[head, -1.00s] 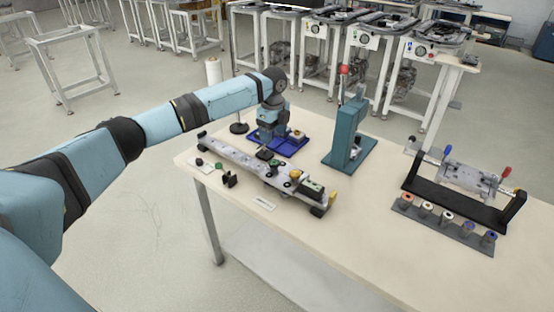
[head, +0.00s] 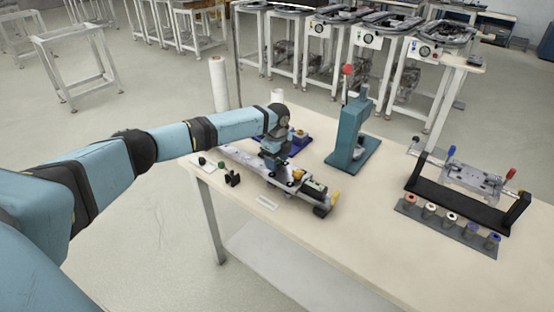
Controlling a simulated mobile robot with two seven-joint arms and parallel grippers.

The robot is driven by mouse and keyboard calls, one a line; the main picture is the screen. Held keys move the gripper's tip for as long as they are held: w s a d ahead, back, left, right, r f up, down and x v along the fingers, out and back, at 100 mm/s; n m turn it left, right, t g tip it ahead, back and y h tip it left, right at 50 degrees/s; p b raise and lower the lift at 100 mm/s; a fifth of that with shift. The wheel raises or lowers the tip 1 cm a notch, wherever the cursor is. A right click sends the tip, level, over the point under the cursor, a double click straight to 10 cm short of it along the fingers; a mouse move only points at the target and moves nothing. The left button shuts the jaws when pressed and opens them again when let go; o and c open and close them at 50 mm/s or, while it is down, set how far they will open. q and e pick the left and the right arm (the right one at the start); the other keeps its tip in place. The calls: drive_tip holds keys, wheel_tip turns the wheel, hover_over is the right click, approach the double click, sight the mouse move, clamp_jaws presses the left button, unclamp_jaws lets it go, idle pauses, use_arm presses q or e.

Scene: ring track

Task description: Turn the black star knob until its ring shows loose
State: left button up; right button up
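A long grey fixture (head: 243,157) lies along the near left edge of the table. Small dark round parts (head: 291,186) sit on it beside an orange knob (head: 298,175). I cannot make out which dark part is the black star knob; my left arm hides part of the fixture, and the ring's marking is too small to read. My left gripper (head: 271,161) points down at the middle of the fixture, over or at it. Its fingertips are too small and covered to tell open from shut. My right gripper is not in view.
A blue tray (head: 298,146) lies behind the fixture. A teal press (head: 352,135) with a red knob stands to the right. A black cradle (head: 455,200) and a rack of rollers (head: 447,229) are farther right. The table's front middle is clear.

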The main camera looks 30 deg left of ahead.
use_arm(q)
drive_tip(key=c, duration=0.7)
